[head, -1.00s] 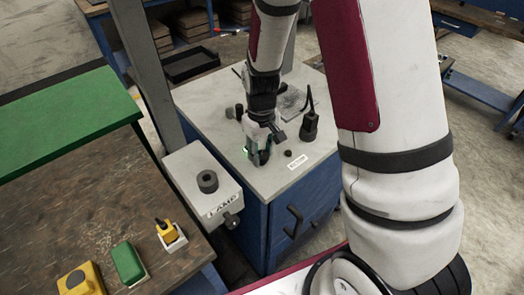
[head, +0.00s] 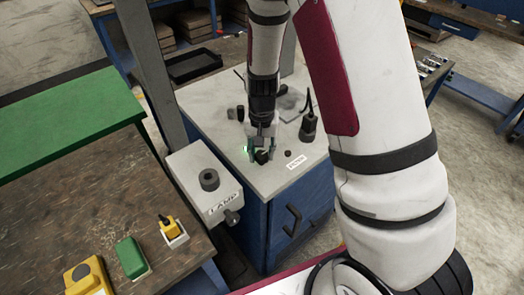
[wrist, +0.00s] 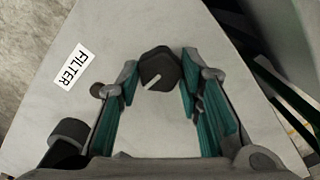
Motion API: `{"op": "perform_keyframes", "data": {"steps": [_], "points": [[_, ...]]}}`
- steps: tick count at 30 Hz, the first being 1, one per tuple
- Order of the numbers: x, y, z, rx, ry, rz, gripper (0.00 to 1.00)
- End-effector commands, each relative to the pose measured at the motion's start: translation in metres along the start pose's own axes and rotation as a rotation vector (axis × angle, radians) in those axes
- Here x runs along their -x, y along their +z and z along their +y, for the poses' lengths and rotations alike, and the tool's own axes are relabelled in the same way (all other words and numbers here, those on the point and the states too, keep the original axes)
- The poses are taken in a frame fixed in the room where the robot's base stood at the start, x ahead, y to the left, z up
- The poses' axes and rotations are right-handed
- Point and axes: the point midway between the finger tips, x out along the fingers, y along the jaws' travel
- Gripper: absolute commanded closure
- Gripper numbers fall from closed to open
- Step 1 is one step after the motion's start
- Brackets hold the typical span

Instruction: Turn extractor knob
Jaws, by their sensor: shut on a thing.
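A black faceted knob (wrist: 159,68) with a white pointer line stands on the light grey cabinet top (wrist: 150,22). No label naming it as the extractor knob shows. In the wrist view its pointer runs toward the lower left. My gripper (wrist: 160,82) is shut on this knob, with one teal-padded finger on each side near the tips. In the head view my gripper (head: 262,150) points down at the front part of the cabinet top, around the knob (head: 262,157), which is partly hidden by the fingers.
A FILTER label (head: 296,162) and a small black peg (head: 287,153) lie to the right. A black post with a handle (head: 309,126) stands behind them. A LAMP box (head: 203,180) with a dark round knob is at the left, beside a workbench (head: 100,205).

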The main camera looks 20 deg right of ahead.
Motion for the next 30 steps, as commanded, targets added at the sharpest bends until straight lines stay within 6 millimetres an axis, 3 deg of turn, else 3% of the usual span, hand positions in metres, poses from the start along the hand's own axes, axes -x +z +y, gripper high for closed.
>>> {"op": "perform_keyframes", "data": {"steps": [16,17,19,30], "points": [[0.0,-0.0001,0.0002,-0.028,0.0,0.0,0.94],[0.0001,-0.0001,0.0001,-0.028,0.0,0.0,0.64],[0.0001,-0.0001,0.0002,-0.028,0.0,0.0,0.48],[0.0028,-0.0004,-0.0002,-0.026,-0.001,0.001,0.46]]}}
